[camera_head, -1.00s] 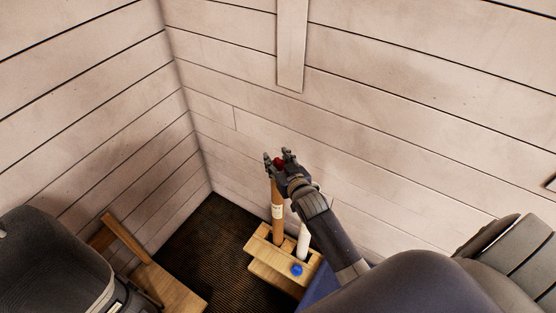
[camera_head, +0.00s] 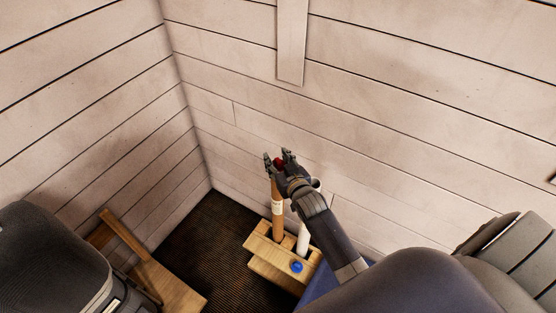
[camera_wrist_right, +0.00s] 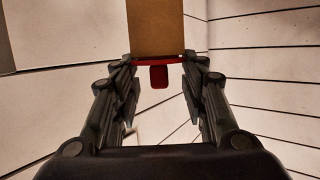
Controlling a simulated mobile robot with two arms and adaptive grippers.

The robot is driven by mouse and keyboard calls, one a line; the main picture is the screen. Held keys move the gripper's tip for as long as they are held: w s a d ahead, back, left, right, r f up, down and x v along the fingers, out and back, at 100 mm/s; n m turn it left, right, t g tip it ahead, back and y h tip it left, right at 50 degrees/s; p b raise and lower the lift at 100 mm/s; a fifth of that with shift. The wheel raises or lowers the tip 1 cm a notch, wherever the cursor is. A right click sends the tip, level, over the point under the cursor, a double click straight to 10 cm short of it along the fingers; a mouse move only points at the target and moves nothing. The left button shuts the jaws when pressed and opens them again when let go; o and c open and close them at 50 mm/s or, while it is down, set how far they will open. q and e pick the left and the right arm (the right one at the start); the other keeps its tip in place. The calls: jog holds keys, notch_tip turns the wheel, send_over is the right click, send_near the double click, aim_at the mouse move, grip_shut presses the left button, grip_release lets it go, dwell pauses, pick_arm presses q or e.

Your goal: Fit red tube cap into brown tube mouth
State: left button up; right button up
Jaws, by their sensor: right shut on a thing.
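The brown tube (camera_head: 277,222) stands upright in a wooden holder (camera_head: 262,252), with a pale label on its side. My right gripper (camera_head: 279,156) is at the tube's top end, shut on the red tube cap (camera_head: 281,162). In the right wrist view the red cap (camera_wrist_right: 159,76) shows a wide flange and a narrower block between my fingers (camera_wrist_right: 163,84). The brown tube (camera_wrist_right: 168,28) meets the flange at its edge in that view. The mouth is hidden, so I cannot tell whether the cap sits in it. My left gripper is not in view.
A white tube (camera_head: 303,240) stands beside the brown one in the holder. A blue round thing (camera_head: 297,267) is on the holder's front. Plank walls (camera_head: 390,130) close in behind. A wooden piece of furniture (camera_head: 165,285) stands at lower left, with dark floor (camera_head: 205,250) between.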

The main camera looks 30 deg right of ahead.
jog(key=o, duration=0.8)
jog(key=shift+f, duration=0.1)
jog(key=shift+o, duration=0.2)
jog(key=shift+s, duration=0.15)
jog(key=v, duration=1.1)
jog(key=shift+s+r, duration=0.25)
jog(key=shift+s, duration=0.1)
